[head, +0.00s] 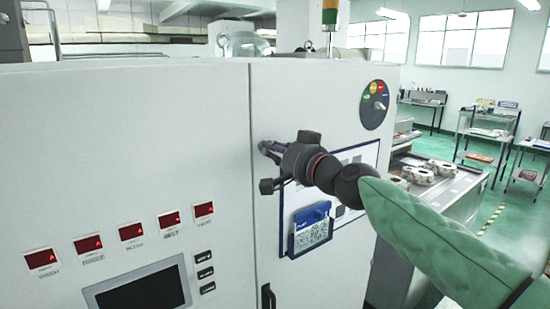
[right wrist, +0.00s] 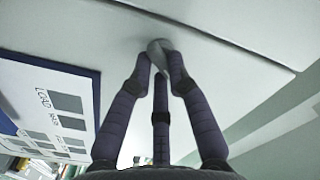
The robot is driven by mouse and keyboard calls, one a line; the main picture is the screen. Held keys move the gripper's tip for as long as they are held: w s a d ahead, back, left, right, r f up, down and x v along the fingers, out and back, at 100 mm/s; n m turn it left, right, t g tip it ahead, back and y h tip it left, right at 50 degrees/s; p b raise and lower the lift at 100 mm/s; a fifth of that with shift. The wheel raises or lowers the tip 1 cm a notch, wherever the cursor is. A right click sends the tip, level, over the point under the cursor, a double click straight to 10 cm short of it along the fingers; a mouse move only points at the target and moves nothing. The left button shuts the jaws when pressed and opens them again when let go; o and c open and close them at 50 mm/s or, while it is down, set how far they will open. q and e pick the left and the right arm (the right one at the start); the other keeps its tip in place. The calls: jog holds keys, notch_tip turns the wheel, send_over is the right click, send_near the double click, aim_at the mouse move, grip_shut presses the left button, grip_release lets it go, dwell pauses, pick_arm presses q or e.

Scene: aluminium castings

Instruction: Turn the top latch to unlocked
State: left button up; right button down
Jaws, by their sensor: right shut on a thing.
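The top latch is a small grey knob (right wrist: 156,46) on the white cabinet door (right wrist: 190,35). In the right wrist view its end shows between my fingertips. My right gripper (right wrist: 159,62) is shut on it, with the purple fingers closed around its sides. In the head view my right gripper (head: 268,150) reaches in from the right and touches the door near its left edge. There the fingers hide the latch, so I cannot tell which way it points. My left gripper is not in view.
A round dial plate (head: 374,104) is at upper right. A dark handle (head: 268,297) is lower on the door. Red displays (head: 132,231) and a screen (head: 142,289) are at left.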

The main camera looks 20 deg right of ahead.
jog(key=shift+a+n+b, duration=0.1)
jog(key=shift+n+b, duration=2.95)
jog(key=shift+n, duration=0.85)
jog(key=shift+r, duration=0.1)
jog(key=c, duration=1.2)
grip_release()
jog(key=v, duration=1.2)
